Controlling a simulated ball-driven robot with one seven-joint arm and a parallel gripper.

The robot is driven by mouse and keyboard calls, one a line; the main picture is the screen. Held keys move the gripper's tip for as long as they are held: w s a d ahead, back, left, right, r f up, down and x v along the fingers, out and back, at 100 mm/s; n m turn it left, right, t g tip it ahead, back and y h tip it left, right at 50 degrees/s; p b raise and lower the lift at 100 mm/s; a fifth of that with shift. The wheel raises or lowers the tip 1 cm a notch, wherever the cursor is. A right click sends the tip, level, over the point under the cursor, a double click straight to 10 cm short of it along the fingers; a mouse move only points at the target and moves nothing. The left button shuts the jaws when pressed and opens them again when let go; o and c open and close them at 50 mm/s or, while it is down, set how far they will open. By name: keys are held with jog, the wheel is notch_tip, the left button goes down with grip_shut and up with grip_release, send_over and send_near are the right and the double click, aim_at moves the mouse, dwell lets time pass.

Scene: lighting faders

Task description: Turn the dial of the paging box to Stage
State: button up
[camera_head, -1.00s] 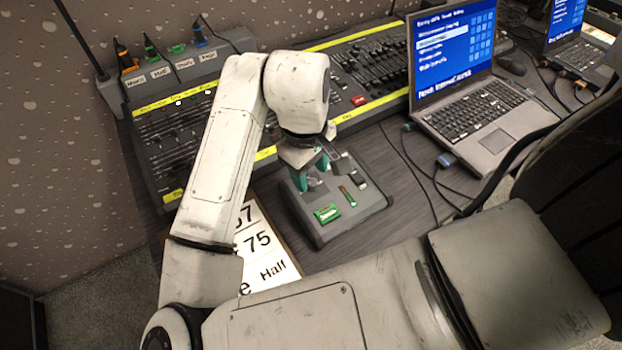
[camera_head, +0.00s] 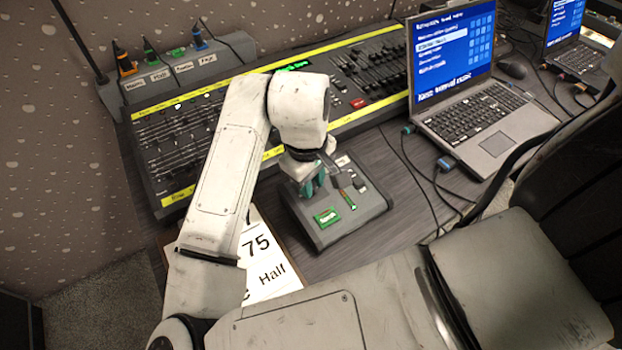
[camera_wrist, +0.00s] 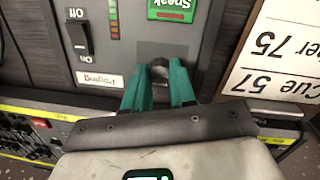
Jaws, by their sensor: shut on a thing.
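The paging box (camera_head: 372,206) is a grey slope-topped unit on the desk, below the mixing desk in the head view. Its green Speak button (camera_head: 327,216) shows there and in the wrist view (camera_wrist: 172,10). My gripper (camera_head: 314,188) is over the box's left part. In the wrist view its teal fingers (camera_wrist: 160,80) are shut on the dark dial (camera_wrist: 159,62), one on each side. The fingers and wrist hide most of the dial, so its pointer and the position labels cannot be read.
A black rocker switch (camera_wrist: 79,38) and a light strip (camera_wrist: 114,20) sit beside the dial. A cue card (camera_head: 262,262) lies left of the box. An open laptop (camera_head: 470,110) stands to the right with cables. The mixing desk (camera_head: 172,150) lies behind my arm.

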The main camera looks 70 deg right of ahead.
grip_shut()
